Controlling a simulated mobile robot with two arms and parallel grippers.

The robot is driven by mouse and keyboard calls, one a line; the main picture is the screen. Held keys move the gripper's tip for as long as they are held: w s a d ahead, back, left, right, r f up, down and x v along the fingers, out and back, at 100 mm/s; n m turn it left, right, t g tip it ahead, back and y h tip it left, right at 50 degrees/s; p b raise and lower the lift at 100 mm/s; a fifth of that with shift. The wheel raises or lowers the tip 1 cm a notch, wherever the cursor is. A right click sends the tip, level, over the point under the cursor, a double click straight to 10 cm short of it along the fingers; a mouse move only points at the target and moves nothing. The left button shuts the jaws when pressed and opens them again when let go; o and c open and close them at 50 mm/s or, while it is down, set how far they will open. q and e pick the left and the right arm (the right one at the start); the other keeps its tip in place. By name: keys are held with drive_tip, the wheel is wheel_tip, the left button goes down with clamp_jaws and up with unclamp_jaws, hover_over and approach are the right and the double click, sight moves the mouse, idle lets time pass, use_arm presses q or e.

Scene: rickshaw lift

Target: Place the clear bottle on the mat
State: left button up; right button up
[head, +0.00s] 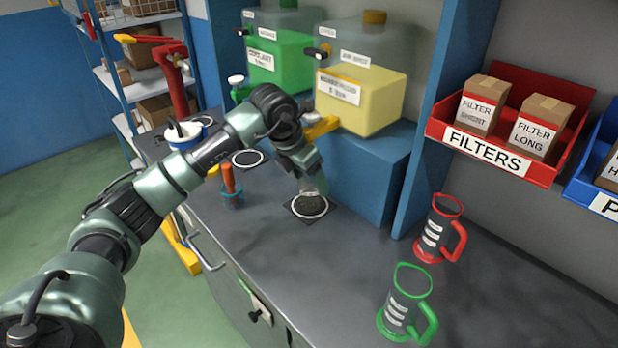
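My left gripper (308,164) points down over a dark square mat with a white ring (309,207) on the grey counter. A pale, see-through shape that looks like the clear bottle (316,184) shows just below the gripper, over the back part of this mat. The wrist hides most of it, so I cannot tell whether it touches the mat or is gripped. The fingers are too hidden to show whether they are open or shut. A second ringed mat (247,159) lies farther back, partly behind my arm. My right gripper is out of view.
A red jug (437,230) and a green jug (405,305) stand on the counter at the right. A tank of yellow liquid (362,98) rests on a blue block (368,175) behind the gripper. A red filter bin (546,172) hangs above. The counter's middle is clear.

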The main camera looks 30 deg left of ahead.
use_arm(q)
drive_tip(key=shift+r, duration=0.25)
drive_tip(key=shift+s+r, duration=0.1)
drive_tip(key=shift+r, duration=0.15)
drive_tip(key=b+v, duration=0.1)
drive_tip(key=v, duration=1)
drive_tip(key=shift+r, duration=0.15)
drive_tip(key=shift+s+a, duration=0.1)
drive_tip(key=shift+s, duration=0.05)
idle(0.9)
idle(0.6)
